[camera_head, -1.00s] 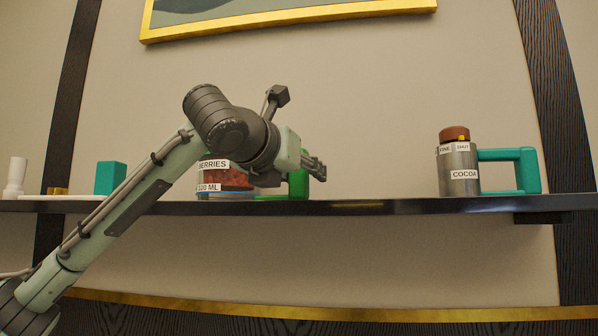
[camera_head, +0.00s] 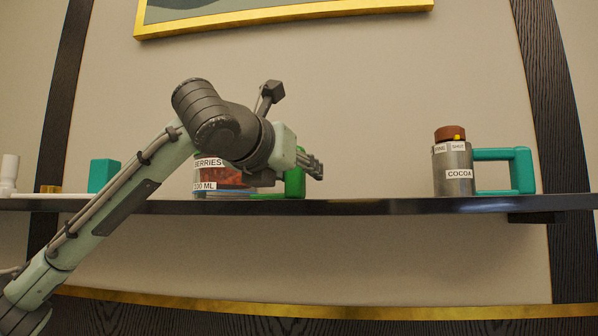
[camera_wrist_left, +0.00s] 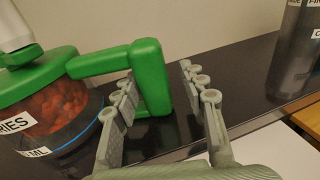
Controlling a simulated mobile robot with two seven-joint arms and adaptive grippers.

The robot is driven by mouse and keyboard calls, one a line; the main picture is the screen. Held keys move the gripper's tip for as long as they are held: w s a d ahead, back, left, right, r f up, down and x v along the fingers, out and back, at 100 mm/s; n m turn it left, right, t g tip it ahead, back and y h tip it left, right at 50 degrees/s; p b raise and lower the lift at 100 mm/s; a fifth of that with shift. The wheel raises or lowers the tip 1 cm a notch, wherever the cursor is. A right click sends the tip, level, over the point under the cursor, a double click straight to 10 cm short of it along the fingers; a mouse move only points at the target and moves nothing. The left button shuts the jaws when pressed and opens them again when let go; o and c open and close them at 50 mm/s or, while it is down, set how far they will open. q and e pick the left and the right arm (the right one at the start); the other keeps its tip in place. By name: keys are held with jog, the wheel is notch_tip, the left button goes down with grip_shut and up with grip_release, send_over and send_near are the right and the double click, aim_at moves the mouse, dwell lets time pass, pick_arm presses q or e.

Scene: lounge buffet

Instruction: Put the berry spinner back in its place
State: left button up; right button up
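The berry spinner is a clear jar of red berries with a green lid and green handle. It stands on the dark shelf, and its labelled jar (camera_head: 209,175) is partly hidden behind my left arm in the head view. In the left wrist view its jar (camera_wrist_left: 62,108) is at the left, with the green handle (camera_wrist_left: 151,75) reaching right. My left gripper (camera_head: 312,165) is at the handle. Its fingers (camera_wrist_left: 168,110) are apart, and the handle's upright bar shows between them, closer to the left finger; contact is unclear. My right gripper is not in view.
A grey cocoa canister (camera_head: 453,172) with a teal handle stands on the shelf (camera_head: 380,207) to the right. A teal block (camera_head: 103,175) and a white object (camera_head: 9,172) are at the left. The shelf between spinner and canister is clear.

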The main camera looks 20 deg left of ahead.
pick_arm(q)
jog(key=shift+s+r+p, duration=0.2)
jog(key=shift+s+p, duration=0.55)
jog(key=shift+s, duration=1.65)
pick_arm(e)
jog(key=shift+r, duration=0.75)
pick_arm(q)
jog(key=shift+o, duration=0.4)
jog(key=o, duration=0.5)
jog(key=shift+f, duration=0.1)
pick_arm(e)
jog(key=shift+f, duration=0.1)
pick_arm(q)
jog(key=shift+s+r, duration=2.35)
jog(key=shift+s, duration=0.15)
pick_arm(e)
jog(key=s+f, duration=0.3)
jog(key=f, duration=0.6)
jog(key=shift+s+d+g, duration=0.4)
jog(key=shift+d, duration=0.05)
pick_arm(q)
jog(key=shift+w+f, duration=0.1)
